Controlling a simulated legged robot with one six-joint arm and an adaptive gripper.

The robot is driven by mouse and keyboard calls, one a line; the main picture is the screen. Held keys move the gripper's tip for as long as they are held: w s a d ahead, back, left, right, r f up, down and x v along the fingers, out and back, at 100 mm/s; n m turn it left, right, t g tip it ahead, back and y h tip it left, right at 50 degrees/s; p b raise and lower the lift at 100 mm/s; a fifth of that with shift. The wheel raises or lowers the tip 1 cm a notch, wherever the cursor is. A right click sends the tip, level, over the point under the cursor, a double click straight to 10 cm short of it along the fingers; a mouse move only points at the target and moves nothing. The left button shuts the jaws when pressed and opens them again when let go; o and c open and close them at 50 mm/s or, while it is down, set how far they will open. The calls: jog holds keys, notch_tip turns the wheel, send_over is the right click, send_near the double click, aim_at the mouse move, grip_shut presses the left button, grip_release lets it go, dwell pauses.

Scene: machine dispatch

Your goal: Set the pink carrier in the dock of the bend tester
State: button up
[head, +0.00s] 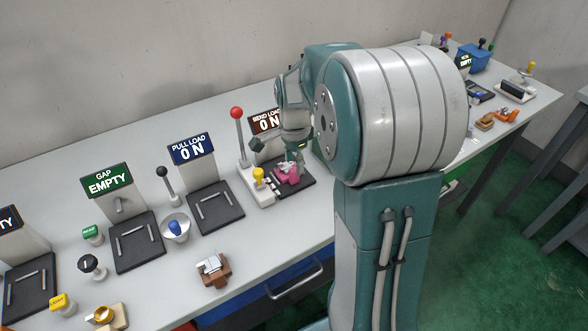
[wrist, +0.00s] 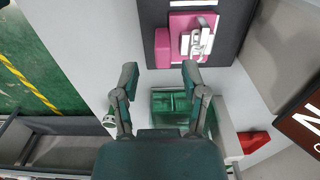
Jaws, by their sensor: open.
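In the head view my gripper is above the carrier, partly hidden by my arm.
A red-knobbed lever (head: 237,114) and a yellow knob (head: 259,174) stand left of the dock. The pull load station (head: 215,210) and gap station (head: 135,245) are further left. A brown block with a metal part (head: 213,272) lies near the front edge.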

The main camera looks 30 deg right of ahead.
aim_at(294, 170)
notch_tip(294, 170, up, 8)
jog(key=r, duration=0.1)
jog(key=s+a+r+n+t, duration=0.1)
jog(key=s+a+n+t, duration=0.1)
jog(key=s+a+n, duration=0.4)
jog(key=s+a+r+n+t, duration=0.1)
jog(key=s+a+n+t, duration=0.2)
jog(key=s+a+n, duration=0.3)
jog(key=s+n, duration=0.5)
jog(key=s, duration=0.2)
jog(key=shift+a+n+t, duration=0.3)
jog(key=shift+a, duration=0.05)
